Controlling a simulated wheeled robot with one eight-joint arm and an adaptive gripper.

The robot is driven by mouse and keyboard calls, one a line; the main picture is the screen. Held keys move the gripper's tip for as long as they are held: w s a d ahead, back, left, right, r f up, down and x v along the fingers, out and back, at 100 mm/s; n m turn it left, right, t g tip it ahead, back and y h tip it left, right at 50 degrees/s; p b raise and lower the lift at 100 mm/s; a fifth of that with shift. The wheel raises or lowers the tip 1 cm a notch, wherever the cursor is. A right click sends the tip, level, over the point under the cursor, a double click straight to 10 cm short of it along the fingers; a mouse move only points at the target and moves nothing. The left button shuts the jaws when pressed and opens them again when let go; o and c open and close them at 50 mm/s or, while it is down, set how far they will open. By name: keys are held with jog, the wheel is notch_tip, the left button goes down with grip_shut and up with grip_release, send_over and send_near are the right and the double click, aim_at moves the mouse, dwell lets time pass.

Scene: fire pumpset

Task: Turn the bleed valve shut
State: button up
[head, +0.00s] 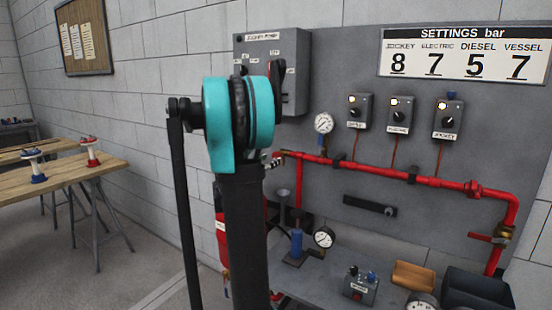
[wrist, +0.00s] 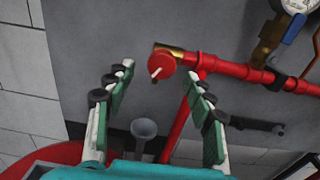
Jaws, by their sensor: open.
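The bleed valve appears to be the red round knob (wrist: 162,64) with a pale pointer and a brass body, at the left end of the red pipe. In the head view its end of the pipe (head: 277,158) shows just right of my arm, small and partly hidden. My gripper (wrist: 160,72) is open in the wrist view, its green-padded fingers on either side of the knob in the picture. No contact shows, and the remaining distance is hard to tell. In the head view my gripper is hidden behind my arm.
A grey funnel (wrist: 144,129) stands below the valve. The red pipe (head: 400,177) runs right along the grey panel, under a pressure gauge (head: 323,123) and several switch boxes. A bench (head: 325,281) below carries gauges and bins. A table (head: 60,178) stands at left; floor between is clear.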

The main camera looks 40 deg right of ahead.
aim_at(275, 157)
jog(key=shift+x, duration=2.75)
jog(key=shift+c, duration=0.4)
jog(key=c, duration=1.1)
